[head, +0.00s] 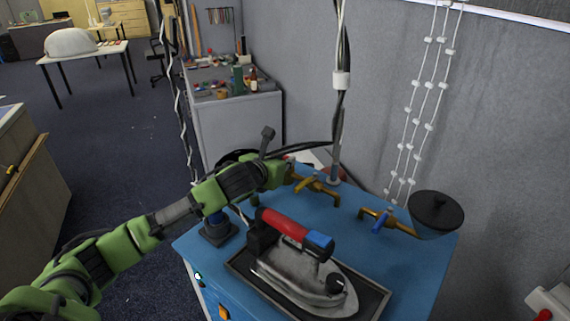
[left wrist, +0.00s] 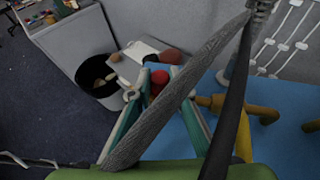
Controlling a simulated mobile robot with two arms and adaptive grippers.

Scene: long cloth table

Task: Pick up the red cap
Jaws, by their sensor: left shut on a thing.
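The red cap (left wrist: 158,82) shows in the left wrist view between the two teal fingers of my left gripper (left wrist: 158,92). The fingers are closed on it, and a grey cable partly hides it. In the head view my left gripper (head: 284,172) is over the back part of the blue table, beside the brass taps. The cap is too small and covered to make out clearly there. My right gripper is not in view.
An iron (head: 300,270) with a red handle rests on a dark tray on the blue table (head: 385,245). Brass taps (head: 318,185) and a black funnel (head: 436,210) stand behind it. A black bin (left wrist: 92,78) with things in it stands beyond the table. Cables hang near my gripper.

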